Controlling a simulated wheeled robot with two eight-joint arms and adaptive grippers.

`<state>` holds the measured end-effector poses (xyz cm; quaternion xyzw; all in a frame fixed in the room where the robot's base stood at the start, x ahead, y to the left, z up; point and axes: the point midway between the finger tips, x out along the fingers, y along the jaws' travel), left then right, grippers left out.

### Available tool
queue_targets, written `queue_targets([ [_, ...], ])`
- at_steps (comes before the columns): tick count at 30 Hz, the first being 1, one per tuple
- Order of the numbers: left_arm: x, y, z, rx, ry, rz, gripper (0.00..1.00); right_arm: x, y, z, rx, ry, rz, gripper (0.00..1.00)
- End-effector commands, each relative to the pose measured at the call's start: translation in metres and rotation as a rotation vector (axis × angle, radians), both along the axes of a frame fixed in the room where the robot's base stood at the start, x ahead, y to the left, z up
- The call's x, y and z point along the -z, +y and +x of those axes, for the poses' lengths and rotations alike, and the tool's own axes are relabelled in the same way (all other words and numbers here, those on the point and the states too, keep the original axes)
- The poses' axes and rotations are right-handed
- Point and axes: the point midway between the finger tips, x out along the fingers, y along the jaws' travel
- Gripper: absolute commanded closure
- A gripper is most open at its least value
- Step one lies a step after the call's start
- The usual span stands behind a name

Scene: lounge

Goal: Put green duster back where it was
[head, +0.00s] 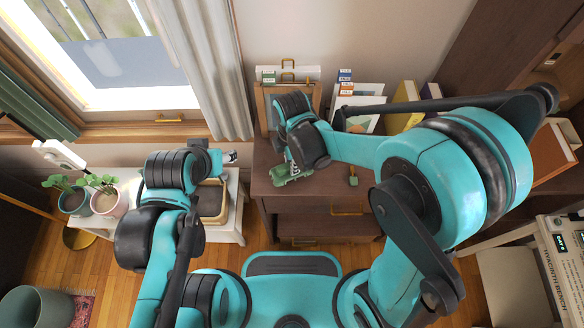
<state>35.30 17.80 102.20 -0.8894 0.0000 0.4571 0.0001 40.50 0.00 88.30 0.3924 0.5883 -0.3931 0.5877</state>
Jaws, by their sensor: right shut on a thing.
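A green object, which looks like the green duster (283,181), is at the top of the dark wooden dresser (325,187), near its left front. My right gripper (294,168) reaches down over it and is shut on it. The gripper and wrist hide part of the duster, and I cannot tell whether it touches the dresser top. My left gripper (231,157) is farther left, above the white side table. It is small and partly hidden by its arm, so its opening is unclear.
A small green item (353,180) stands on the dresser to the right. Books (405,92) and framed pictures stand at the back.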

Motion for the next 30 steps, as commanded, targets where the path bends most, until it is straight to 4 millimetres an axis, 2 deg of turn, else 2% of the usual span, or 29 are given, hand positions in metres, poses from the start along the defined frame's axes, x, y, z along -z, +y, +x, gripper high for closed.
queue_targets([
  [1, 0.008, 0.0, 0.0, 0.0, 0.0, 0.0, 0.49, 0.012, 0.0, 0.0, 0.0, 0.0, 0.0, 1.0],
  [4, 0.015, 0.0, 0.0, 0.0, 0.0, 0.0, 0.49, 0.027, 0.0, 0.0, 0.0, 0.0, 0.0, 1.0],
  [14, 0.015, 0.0, 0.0, 0.0, 0.0, 0.0, 0.49, 0.029, 0.0, 0.0, 0.0, 0.0, 0.0, 1.0],
  [15, 0.015, 0.0, 0.0, 0.0, 0.0, 0.0, 0.49, 0.028, -0.001, 0.0, 0.0, 0.0, 0.0, 0.7],
  [17, 0.014, 0.0, 0.0, 0.0, 0.0, 0.0, 0.49, 0.028, -0.001, 0.0, 0.0, 0.0, 0.0, 0.58],
  [26, 0.013, 0.0, 0.0, 0.0, 0.0, 0.0, 0.49, 0.027, -0.001, 0.0, 0.0, 0.0, 0.0, 0.58],
  [30, 0.007, 0.0, 0.0, 0.0, 0.0, 0.0, 0.49, 0.014, 0.0, 0.0, 0.0, 0.0, 0.0, 0.58],
])
